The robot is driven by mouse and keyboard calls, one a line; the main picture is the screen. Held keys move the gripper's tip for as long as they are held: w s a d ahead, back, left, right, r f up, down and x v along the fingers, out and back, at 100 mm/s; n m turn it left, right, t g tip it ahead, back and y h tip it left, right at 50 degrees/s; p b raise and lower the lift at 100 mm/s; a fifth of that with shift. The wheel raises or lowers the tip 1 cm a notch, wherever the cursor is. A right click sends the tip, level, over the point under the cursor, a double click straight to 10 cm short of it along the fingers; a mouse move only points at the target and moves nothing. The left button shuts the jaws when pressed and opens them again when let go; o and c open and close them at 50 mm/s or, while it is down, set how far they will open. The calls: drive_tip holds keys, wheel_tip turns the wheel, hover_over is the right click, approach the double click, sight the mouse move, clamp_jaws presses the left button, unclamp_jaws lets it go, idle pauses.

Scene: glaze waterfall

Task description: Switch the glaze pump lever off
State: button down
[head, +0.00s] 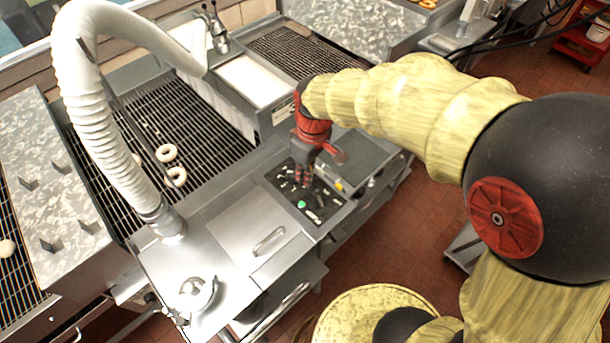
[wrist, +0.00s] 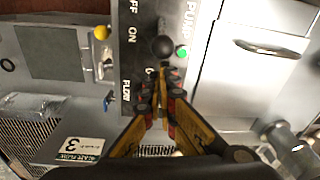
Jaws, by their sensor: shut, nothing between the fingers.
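The dark control panel (head: 326,211) is set in the steel counter; it also shows in the wrist view (wrist: 139,58) with the printed words OFF, ON, PUMP and FLOW. A black ball knob (wrist: 163,47), seemingly the lever's end, stands over the panel just beyond my fingertips in the wrist view. A green light (wrist: 182,53) shows beside the PUMP lettering. My gripper (wrist: 163,78) is shut and empty, very close to the knob; I cannot tell whether they touch. In the head view my gripper (head: 303,182) points down over the panel.
A yellow knob (wrist: 101,32) stands beside the panel. A lid with a bar handle (head: 269,240) lies on the counter. A white ribbed hose (head: 88,110) arches over the wire racks, where doughnuts (head: 166,153) lie.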

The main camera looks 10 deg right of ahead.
sight(317, 189)
drive_tip(key=shift+s+d+r+t+y+b, duration=0.2)
drive_tip(key=shift+s+t+y+b, duration=0.1)
drive_tip(key=shift+b, duration=0.3)
drive_tip(key=shift+s+d+r+t+b, duration=0.2)
drive_tip(key=shift+t+b, duration=0.2)
drive_tip(key=shift+b, duration=0.45)
drive_tip(key=b, duration=0.2)
drive_tip(key=s+t+y+b, duration=0.1)
drive_tip(key=shift+d+r+b, duration=0.15)
drive_tip(key=shift+d+b, duration=0.2)
drive_tip(key=s+t+y+b, duration=0.1)
drive_tip(key=b, duration=0.3)
drive_tip(key=s+d+t+y+b, duration=0.1)
drive_tip(key=b, duration=0.4)
drive_tip(key=s+d+t+b, duration=0.1)
drive_tip(key=t+b, duration=0.1)
drive_tip(key=b, duration=0.3)
drive_tip(key=shift+s+r+y, duration=0.1)
drive_tip(key=shift+r+y, duration=0.2)
drive_tip(key=shift+y, duration=0.1)
drive_tip(key=shift+s+r, duration=0.1)
drive_tip(key=shift+r, duration=0.5)
